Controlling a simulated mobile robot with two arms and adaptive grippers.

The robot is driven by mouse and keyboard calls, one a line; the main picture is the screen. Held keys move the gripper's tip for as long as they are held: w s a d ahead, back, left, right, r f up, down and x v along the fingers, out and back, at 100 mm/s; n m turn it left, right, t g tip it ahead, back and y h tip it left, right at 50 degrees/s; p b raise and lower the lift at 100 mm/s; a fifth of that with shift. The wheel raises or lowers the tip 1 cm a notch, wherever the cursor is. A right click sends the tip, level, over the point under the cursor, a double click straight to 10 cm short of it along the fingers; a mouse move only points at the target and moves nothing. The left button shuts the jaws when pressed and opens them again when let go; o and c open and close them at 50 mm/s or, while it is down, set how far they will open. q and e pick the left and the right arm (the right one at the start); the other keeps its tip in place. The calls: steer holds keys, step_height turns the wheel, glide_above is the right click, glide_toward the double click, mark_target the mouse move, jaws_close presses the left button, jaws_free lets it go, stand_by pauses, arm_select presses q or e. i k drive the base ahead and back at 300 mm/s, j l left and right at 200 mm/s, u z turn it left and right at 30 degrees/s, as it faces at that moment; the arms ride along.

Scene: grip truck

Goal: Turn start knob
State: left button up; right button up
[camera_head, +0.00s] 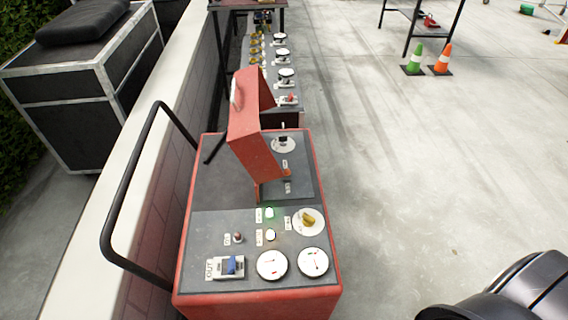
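A red control box (258,302) with a grey top panel stands in the middle. A yellow knob (309,219) sits on a round white dial at the panel's right side. A black knob (283,140) sits on another round white plate farther back, beside a raised red cover (254,130). The labels are too small to read, so I cannot tell which is the start knob. A dark, rounded part of mine shows at the bottom right, apart from the box. No fingertips of either gripper are visible.
The panel also holds two gauges (272,265), a lit green lamp (269,213), a white lamp (270,235) and a blue switch (232,265). A black handrail (108,230) and low wall (185,75) stand left. Traffic cones (441,60) stand far right. The concrete floor right of the box is clear.

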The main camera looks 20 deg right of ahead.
mark_target(282, 138)
steer(key=l+u, duration=0.1)
steer(key=l, duration=0.5)
steer(key=k+l+u, duration=0.1)
steer(key=l, duration=0.45)
steer(key=k+l, duration=0.15)
steer(key=l, duration=0.45)
steer(key=i+l+u, duration=0.1)
steer(key=l+u, duration=0.2)
steer(key=l, duration=0.6)
steer(key=l+u, duration=0.35)
steer(key=l, duration=0.5)
